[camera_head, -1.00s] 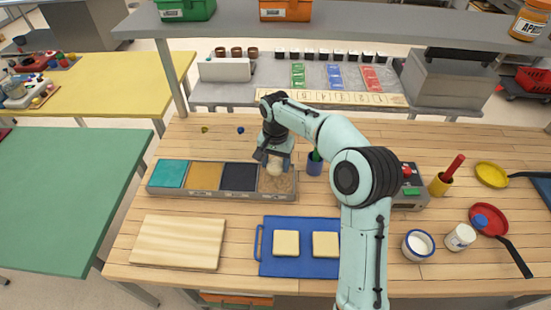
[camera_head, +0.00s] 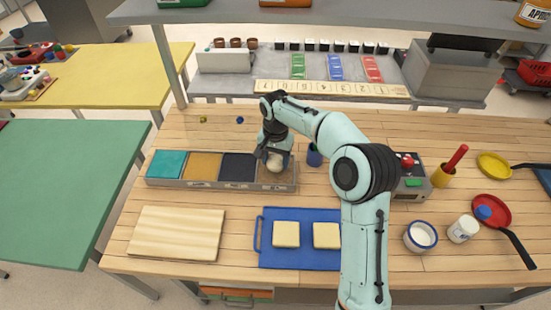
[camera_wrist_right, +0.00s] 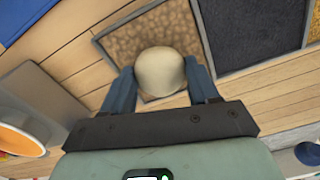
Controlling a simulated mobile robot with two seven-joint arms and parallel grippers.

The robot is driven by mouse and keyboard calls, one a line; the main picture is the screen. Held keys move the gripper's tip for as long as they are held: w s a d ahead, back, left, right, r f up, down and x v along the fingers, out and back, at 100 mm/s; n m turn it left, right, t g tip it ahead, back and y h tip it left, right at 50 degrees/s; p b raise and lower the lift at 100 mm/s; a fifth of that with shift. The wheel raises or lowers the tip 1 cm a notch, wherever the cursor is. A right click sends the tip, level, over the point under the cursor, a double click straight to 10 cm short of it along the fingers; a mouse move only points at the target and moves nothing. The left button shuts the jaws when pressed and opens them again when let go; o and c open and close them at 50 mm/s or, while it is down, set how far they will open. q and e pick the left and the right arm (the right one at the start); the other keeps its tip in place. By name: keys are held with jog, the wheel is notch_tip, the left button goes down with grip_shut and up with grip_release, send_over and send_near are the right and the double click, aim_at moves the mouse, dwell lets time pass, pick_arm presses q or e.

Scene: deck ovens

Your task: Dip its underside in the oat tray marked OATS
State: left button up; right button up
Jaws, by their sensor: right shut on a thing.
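My right gripper (camera_head: 275,158) is shut on a pale, rounded dough piece (camera_head: 275,163) over the rightmost compartment of a long tray with several compartments. That compartment (camera_head: 288,177) holds a brown, flaky fill. In the right wrist view the dough piece (camera_wrist_right: 160,71) sits between the two fingers, with the oat-like fill (camera_wrist_right: 130,42) behind it. I cannot tell whether its underside touches the fill. The labels on the tray's front (camera_head: 228,186) are too small to read. My left gripper is not in view.
Teal (camera_head: 166,164), tan (camera_head: 203,166) and dark (camera_head: 239,167) compartments lie to the left. A wooden board (camera_head: 177,232) and a blue board (camera_head: 300,258) with two pale squares are in front. A blue cup (camera_head: 314,156) stands close right of my gripper.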

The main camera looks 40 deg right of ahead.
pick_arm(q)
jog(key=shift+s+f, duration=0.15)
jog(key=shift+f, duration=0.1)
pick_arm(e)
jog(key=shift+f, duration=0.5)
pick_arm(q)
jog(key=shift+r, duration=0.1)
pick_arm(e)
jog(key=shift+f, duration=0.15)
dwell(1.2)
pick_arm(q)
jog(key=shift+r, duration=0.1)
pick_arm(e)
jog(key=shift+w+r+p, duration=0.1)
jog(key=shift+r+p, duration=0.65)
jog(key=shift+r, duration=1)
jog(key=shift+r+p, duration=1.1)
jog(key=shift+r, duration=1.3)
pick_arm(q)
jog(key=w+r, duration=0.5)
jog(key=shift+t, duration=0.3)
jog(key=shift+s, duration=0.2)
pick_arm(e)
jog(key=shift+f, duration=0.1)
